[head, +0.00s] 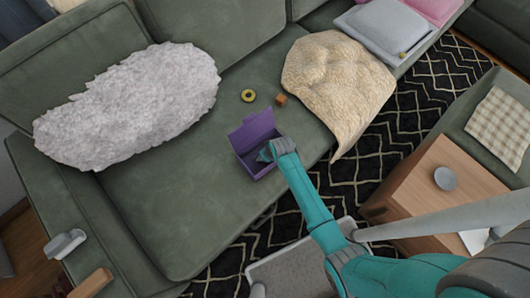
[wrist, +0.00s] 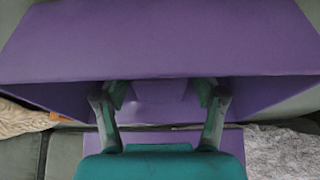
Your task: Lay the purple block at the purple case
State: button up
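The purple case (head: 252,130) stands open on the green sofa seat, its lid raised at the back. In the wrist view its broad purple panel (wrist: 160,40) fills the upper part. My teal gripper (head: 266,153) reaches down into the case from the front right. In the wrist view the fingers of my gripper (wrist: 160,92) are spread apart inside the case. A small purple shape, apparently the purple block (wrist: 160,100), lies between them, with gaps at both sides. In the head view the block cannot be made out; the gripper and case walls hide the inside.
A yellow-green ring (head: 248,96) and a small orange-brown block (head: 281,99) lie behind the case. A fluffy grey cushion (head: 130,105) is to the left and a cream throw (head: 335,85) to the right. The seat left of the case is clear. A wooden table (head: 430,195) stands right.

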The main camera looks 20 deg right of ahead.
jog(key=v, duration=1.2)
jog(key=shift+r, duration=0.1)
jog(key=s+r+m+t, duration=0.1)
jog(key=s+r+t, duration=0.15)
jog(key=s, duration=0.65)
jog(key=s+r+m+t, duration=0.1)
jog(key=s+r+t, duration=0.15)
jog(key=s, duration=0.55)
jog(key=s+r+t, duration=0.2)
jog(key=s+r, duration=0.4)
jog(key=r, duration=0.4)
jog(key=s+r+t+h, duration=0.1)
jog(key=s+r+t, duration=0.2)
jog(key=s+r, duration=0.4)
notch_tip(320, 180, up, 4)
jog(key=shift+s+a+m+t, duration=0.3)
jog(key=shift+a, duration=0.1)
